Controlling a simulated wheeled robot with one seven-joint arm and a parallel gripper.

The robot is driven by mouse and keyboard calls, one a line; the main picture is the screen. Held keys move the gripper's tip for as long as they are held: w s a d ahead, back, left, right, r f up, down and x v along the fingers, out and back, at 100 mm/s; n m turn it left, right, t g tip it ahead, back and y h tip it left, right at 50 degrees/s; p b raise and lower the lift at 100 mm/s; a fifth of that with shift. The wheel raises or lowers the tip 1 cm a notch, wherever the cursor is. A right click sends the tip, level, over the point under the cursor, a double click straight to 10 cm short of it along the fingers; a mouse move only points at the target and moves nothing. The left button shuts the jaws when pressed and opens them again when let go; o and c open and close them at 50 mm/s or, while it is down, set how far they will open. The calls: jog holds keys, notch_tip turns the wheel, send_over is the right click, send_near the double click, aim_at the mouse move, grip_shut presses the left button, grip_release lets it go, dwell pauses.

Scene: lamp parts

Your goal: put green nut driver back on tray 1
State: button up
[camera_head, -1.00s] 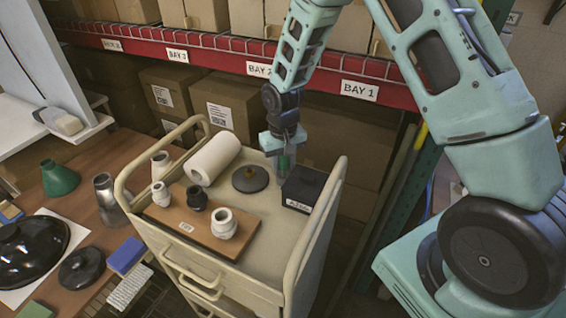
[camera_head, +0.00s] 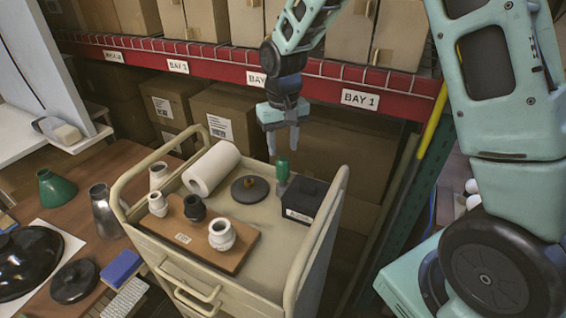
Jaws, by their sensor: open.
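The green nut driver (camera_head: 282,168) stands upright on the beige cart's top tray (camera_head: 262,262), near the far edge. Its green handle is up and a grey lower part shows beneath it. It stands between the dark round disc and the black box. My gripper (camera_head: 284,148) is open and empty just above the driver's handle, fingers pointing down, apart from it. I see no label reading tray 1.
A black labelled box (camera_head: 305,201) is close on the driver's right. A dark disc (camera_head: 250,188) and a white roll (camera_head: 211,168) lie to its left. A wooden board (camera_head: 208,243) holds several small fittings. The shelf's red beam (camera_head: 315,88) is behind my gripper.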

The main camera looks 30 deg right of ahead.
jog(key=shift+r, duration=0.9)
jog(key=s+a+r+n, duration=0.4)
jog(key=s+a, duration=0.8)
jog(key=s, duration=0.1)
jog(key=s+a+n, duration=0.2)
jog(key=s+n, duration=0.2)
jog(key=s, duration=1.1)
jog(key=shift+s+a+r+n+y, duration=0.15)
jog(key=shift+s+n+y, duration=0.15)
jog(key=shift+n, duration=0.1)
jog(key=shift+w, duration=0.1)
notch_tip(320, 180, down, 5)
jog(key=b, duration=0.5)
